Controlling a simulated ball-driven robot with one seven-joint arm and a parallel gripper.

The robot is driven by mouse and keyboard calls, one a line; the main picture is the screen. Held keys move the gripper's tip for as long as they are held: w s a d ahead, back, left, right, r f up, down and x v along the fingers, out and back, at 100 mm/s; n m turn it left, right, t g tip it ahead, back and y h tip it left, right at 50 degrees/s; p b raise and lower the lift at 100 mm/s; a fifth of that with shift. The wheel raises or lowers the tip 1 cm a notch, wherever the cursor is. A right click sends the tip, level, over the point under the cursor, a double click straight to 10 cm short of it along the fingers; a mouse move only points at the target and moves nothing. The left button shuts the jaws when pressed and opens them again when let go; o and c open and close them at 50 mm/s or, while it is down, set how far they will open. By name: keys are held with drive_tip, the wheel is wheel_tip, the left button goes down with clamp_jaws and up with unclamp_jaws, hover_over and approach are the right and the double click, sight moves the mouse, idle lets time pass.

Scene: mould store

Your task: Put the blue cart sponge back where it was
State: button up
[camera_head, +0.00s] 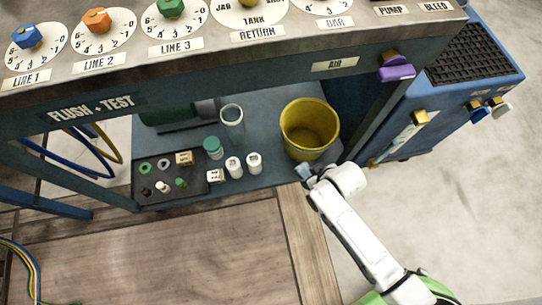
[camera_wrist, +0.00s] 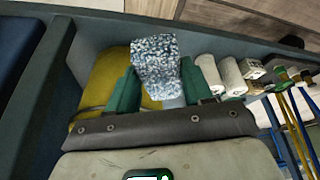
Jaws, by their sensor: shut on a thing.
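The blue cart sponge is a speckled blue-and-white block (camera_wrist: 156,62) in the wrist view. My gripper (camera_wrist: 159,84) is shut on it, with a green finger on each side and much of the block standing out beyond the fingertips. In the head view my gripper (camera_head: 309,180) is at the front right of the lower shelf (camera_head: 262,183), just in front of the yellow bucket (camera_head: 309,147). Only a small pale blue bit of the sponge (camera_head: 301,171) shows there. The bucket (camera_wrist: 103,75) is behind the fingers in the wrist view. Whether the sponge touches anything else cannot be told.
A dark tray (camera_head: 150,197) with small parts is at the shelf's left. White cylinders (camera_head: 234,167), a green-lidded jar (camera_head: 213,147) and a clear glass (camera_head: 231,116) stand left of the bucket. A panel with dials (camera_head: 180,45) overhangs. A blue cabinet (camera_head: 440,110) is at right.

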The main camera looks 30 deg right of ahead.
drive_tip(key=w+a+f+b, duration=0.1)
drive_tip(key=w+f+b, duration=0.1)
drive_tip(key=w+f, duration=0.1)
drive_tip(key=w+a+f+b, duration=0.2)
drive_tip(key=w+f+b, duration=0.1)
drive_tip(key=w, duration=0.2)
drive_tip(key=w+a+f+b, duration=0.2)
drive_tip(key=w+f, duration=0.1)
drive_tip(key=w, duration=0.1)
drive_tip(key=shift+a+f+b, duration=0.2)
drive_tip(key=shift+a+b, duration=0.05)
drive_tip(key=shift+b, duration=0.15)
drive_tip(key=shift+w+a+f+b, duration=0.15)
drive_tip(key=shift+f+b, duration=0.75)
drive_tip(key=shift+f, duration=0.75)
drive_tip(key=shift+f, duration=0.1)
drive_tip(key=o, duration=1)
drive_tip(key=p+v, duration=0.6)
drive_tip(key=v, duration=0.6)
drive_tip(key=shift+p, duration=0.3)
